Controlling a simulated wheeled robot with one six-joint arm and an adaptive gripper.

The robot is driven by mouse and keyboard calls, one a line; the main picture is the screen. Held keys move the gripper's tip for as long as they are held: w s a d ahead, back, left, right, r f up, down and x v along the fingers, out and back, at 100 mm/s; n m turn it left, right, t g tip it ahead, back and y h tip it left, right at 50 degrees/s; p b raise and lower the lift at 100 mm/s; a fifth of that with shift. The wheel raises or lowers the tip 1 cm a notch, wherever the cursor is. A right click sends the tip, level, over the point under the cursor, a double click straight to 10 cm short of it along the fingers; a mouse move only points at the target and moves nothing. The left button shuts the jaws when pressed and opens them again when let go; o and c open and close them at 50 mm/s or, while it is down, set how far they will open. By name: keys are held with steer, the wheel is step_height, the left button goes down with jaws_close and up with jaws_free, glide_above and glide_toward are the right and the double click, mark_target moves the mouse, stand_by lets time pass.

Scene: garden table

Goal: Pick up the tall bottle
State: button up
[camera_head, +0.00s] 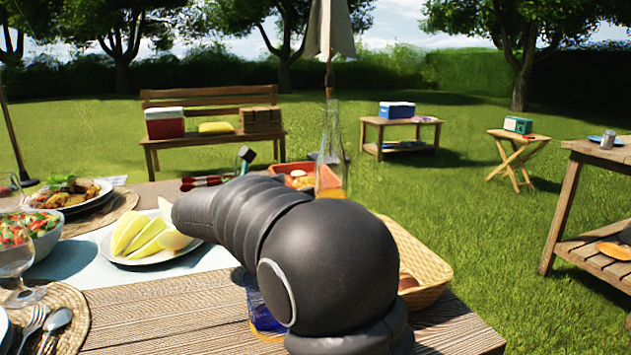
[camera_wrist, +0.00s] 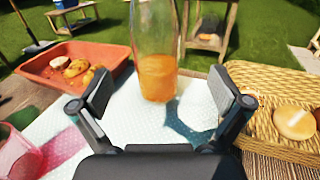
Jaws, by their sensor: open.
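The tall bottle (camera_wrist: 157,48) is clear glass with orange liquid in its lower part. It stands upright on a pale patterned cloth (camera_wrist: 92,124). My gripper (camera_wrist: 162,94) is open and empty, its two pads apart. In the wrist view the bottle stands straight ahead, between the lines of the pads and beyond their tips. In the head view the bottle (camera_head: 332,150) rises behind my arm, which hides its base. A small part of the gripper shows there past the arm.
A red-orange tray (camera_wrist: 58,60) with food lies left of the bottle. A wicker basket (camera_wrist: 270,92) with bread is close on the right. A pink glass (camera_wrist: 18,155) stands at lower left. In the head view, a plate of melon slices (camera_head: 160,252) lies left of my arm.

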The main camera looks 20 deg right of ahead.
mark_target(331, 174)
steer(key=x, duration=1.1)
steer(key=shift+w+d+f, duration=0.15)
steer(key=shift+w+d, duration=0.1)
steer(key=shift+w, duration=0.25)
steer(key=c, duration=1.7)
